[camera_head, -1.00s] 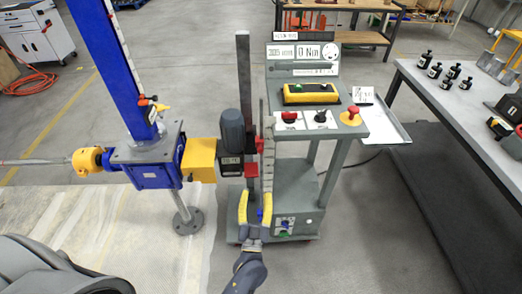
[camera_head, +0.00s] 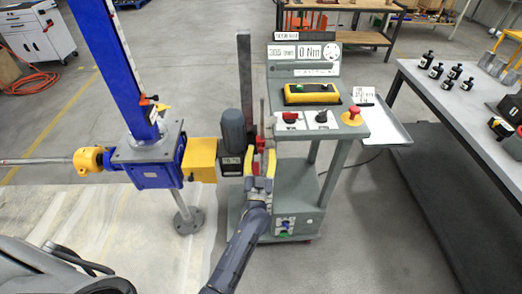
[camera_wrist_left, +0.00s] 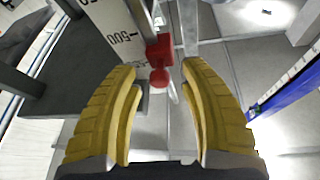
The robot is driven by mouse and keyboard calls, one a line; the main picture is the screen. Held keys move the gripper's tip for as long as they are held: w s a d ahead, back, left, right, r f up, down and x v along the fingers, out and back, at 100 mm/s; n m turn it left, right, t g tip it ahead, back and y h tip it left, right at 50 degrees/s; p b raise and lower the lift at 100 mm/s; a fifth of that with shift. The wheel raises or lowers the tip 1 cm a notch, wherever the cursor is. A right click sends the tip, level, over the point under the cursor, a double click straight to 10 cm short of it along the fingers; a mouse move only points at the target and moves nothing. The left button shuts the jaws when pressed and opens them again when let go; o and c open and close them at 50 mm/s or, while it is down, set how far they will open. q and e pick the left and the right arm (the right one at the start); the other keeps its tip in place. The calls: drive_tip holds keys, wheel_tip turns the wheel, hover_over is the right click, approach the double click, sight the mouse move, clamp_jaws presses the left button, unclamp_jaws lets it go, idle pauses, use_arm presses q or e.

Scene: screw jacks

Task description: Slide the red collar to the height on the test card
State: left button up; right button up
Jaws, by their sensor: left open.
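The red collar (camera_head: 256,164) sits on the upright post beside the cart, partly hidden by my gripper in the head view. In the left wrist view the collar (camera_wrist_left: 160,54) is a red block with a red knob below, beside a white scale marked 500. My left gripper (camera_head: 260,160) is open; its yellow fingers stand on either side of the collar's line, with the collar just beyond the fingertips and no clear contact. The test card (camera_head: 364,96) stands on the cart's right side; its writing is too small to read. My right gripper is not in view.
The blue screw jack (camera_head: 152,170) with its yellow coupling and grey motor (camera_head: 232,132) stands left of the post. The cart's display panel (camera_head: 304,52) reads about 305 mm and 0 Nm. A red stop button (camera_head: 352,115) and a side tray (camera_head: 385,125) are to the right.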

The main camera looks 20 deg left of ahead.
use_arm(q)
drive_tip(key=shift+w+a+r, duration=0.1)
drive_tip(key=shift+w, duration=0.3)
drive_tip(key=shift+o, duration=0.4)
clamp_jaws()
